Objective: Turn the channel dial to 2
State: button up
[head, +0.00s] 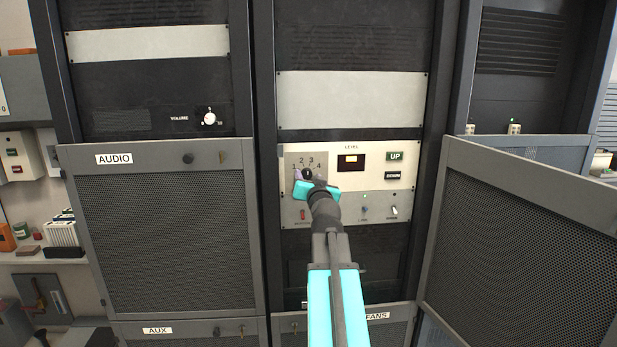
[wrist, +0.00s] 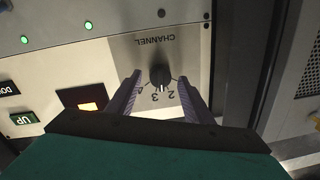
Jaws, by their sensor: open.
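The channel dial (wrist: 159,76) is a black round knob on a light plate in the wrist view, which shows its panel upside down. The numbers 4, 3 and 2 show on the near side of the knob; a white pointer mark seems to lie around 2 and 3, but I cannot tell exactly which. My gripper (wrist: 159,80) is open, with one purple finger on each side of the knob. I cannot tell whether either finger touches it. In the head view my gripper (head: 308,177) is in front of the dial plate (head: 292,160) and partly covers the dial.
The same panel holds a level meter (head: 351,162), a green UP button (head: 394,156), a dark button below it and small switches. A mesh door (head: 530,240) stands open at the right. The AUDIO rack with its volume knob (head: 209,117) is at the left.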

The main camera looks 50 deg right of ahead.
jog(key=shift+w, duration=0.1)
jog(key=c, duration=1.1)
jog(key=shift+o, duration=0.3)
jog(key=n+b, duration=0.1)
jog(key=b, duration=0.1)
jog(key=shift+f+b, duration=0.15)
jog(key=shift+b, duration=0.2)
jog(key=n+b, duration=0.2)
jog(key=b, duration=0.1)
jog(key=shift+n+b, duration=0.35)
jog(key=shift+n, duration=0.05)
jog(key=shift+c, duration=0.2)
jog(key=shift+n+b, duration=0.4)
jog(key=shift+b, duration=0.15)
jog(key=shift+r, duration=0.2)
